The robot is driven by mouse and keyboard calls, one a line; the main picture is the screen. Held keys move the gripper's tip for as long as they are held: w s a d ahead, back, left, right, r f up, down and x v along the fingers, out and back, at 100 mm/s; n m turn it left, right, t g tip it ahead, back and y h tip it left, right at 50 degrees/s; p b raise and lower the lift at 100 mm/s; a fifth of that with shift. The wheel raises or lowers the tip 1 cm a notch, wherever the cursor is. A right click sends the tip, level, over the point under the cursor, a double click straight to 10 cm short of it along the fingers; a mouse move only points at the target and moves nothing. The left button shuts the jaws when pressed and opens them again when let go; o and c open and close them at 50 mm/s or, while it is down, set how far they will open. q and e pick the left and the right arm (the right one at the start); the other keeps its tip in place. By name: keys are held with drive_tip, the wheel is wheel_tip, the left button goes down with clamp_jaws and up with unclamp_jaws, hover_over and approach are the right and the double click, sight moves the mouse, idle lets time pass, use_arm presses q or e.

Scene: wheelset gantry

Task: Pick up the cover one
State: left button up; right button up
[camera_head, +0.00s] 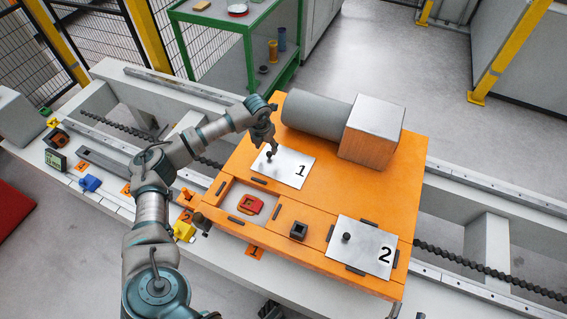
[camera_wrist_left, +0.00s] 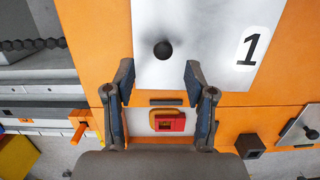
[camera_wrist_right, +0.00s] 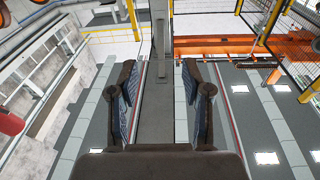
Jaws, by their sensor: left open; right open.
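Cover one is a flat silver plate (camera_head: 290,168) marked "1", lying on the orange housing (camera_head: 355,210). It has a dark round knob, which shows in the left wrist view (camera_wrist_left: 163,50). My left gripper (camera_head: 271,147) is over the knob end of the plate. In the left wrist view my left gripper (camera_wrist_left: 158,75) is open, with the knob lying ahead between the lines of its fingers and not gripped. Cover two, a silver plate (camera_head: 365,250) marked "2" with a dark knob, lies at the front right. My right gripper (camera_wrist_right: 160,80) is open and empty in its wrist view, away from the housing.
A red part (camera_head: 250,204) sits in an open recess of the housing, with a dark square block (camera_head: 298,230) beside it. A grey cylinder (camera_head: 315,113) and a metal box (camera_head: 371,130) stand behind cover one. Yellow and blue parts (camera_head: 89,182) lie at the left.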

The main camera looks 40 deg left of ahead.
sight(269, 152)
use_arm(q)
drive_tip(key=f, duration=0.2)
drive_tip(key=w+f+b, duration=0.1)
drive_tip(key=f, duration=0.1)
drive_tip(key=shift+d, duration=0.15)
drive_tip(key=shift+f, duration=0.2)
use_arm(e)
drive_tip(key=r+t, duration=0.1)
drive_tip(key=r, duration=0.1)
drive_tip(key=s+r+t, duration=0.1)
drive_tip(key=t, duration=0.1)
drive_tip(key=shift+r+y, duration=0.3)
drive_tip(key=shift+r, duration=0.05)
use_arm(q)
drive_tip(key=shift+a, duration=0.2)
drive_tip(key=c, duration=0.8)
clamp_jaws()
drive_tip(key=shift+d, duration=0.1)
use_arm(e)
drive_tip(key=shift+w+f, duration=0.1)
drive_tip(key=shift+w, duration=0.05)
